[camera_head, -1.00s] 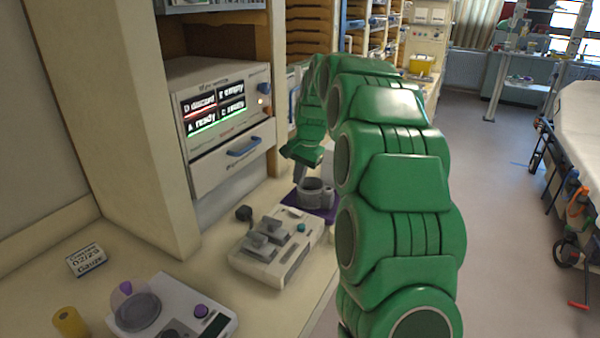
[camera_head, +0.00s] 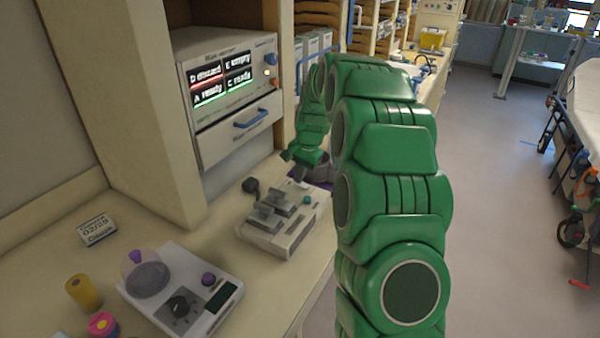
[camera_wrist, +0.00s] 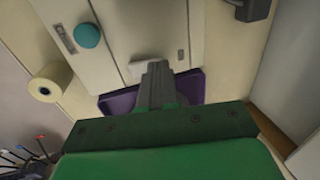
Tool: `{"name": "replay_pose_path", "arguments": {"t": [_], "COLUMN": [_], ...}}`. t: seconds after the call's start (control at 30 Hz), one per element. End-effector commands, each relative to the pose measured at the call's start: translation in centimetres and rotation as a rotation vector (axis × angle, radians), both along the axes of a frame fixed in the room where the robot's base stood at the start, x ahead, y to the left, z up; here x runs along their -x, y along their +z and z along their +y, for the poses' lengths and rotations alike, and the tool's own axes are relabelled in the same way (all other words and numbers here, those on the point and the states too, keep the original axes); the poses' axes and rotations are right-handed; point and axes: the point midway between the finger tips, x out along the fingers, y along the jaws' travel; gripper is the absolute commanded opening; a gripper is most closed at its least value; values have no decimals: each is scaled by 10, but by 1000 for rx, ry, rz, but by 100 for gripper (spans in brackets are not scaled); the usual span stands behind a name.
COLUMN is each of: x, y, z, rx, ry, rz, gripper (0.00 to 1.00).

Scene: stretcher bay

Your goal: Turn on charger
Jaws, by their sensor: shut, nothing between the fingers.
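The charger appears to be the cream box (camera_head: 275,238) with grey blocks on top, on the counter in the head view. Its round teal button (camera_head: 307,200) sits at the far right corner of its top. The button also shows in the wrist view (camera_wrist: 87,36), upper left, on the cream body (camera_wrist: 140,28). My gripper (camera_head: 298,172) is shut and empty, just beyond the charger. In the wrist view, its closed fingers (camera_wrist: 157,70) point at the charger's edge, right of the button and apart from it. Any contact with the charger cannot be told.
A cabinet with lit displays (camera_head: 222,83) stands behind. A white scale-like device (camera_head: 195,290), a yellow cylinder (camera_head: 84,292) and a gauze box (camera_head: 98,229) are nearer. Floor at right is open, beside a stretcher.

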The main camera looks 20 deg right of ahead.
Motion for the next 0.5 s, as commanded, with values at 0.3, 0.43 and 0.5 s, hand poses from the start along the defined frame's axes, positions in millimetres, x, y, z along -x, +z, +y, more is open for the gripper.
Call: {"name": "replay_pose_path", "arguments": {"t": [0.3, 0.43, 0.5], "x": [-3, -3, -3], "y": [-2, -5, -5], "z": [0, 1, 1], "rx": [25, 51, 51], "ry": [-2, -1, -1], "rz": [21, 50, 50], "gripper": [0, 0, 0]}}
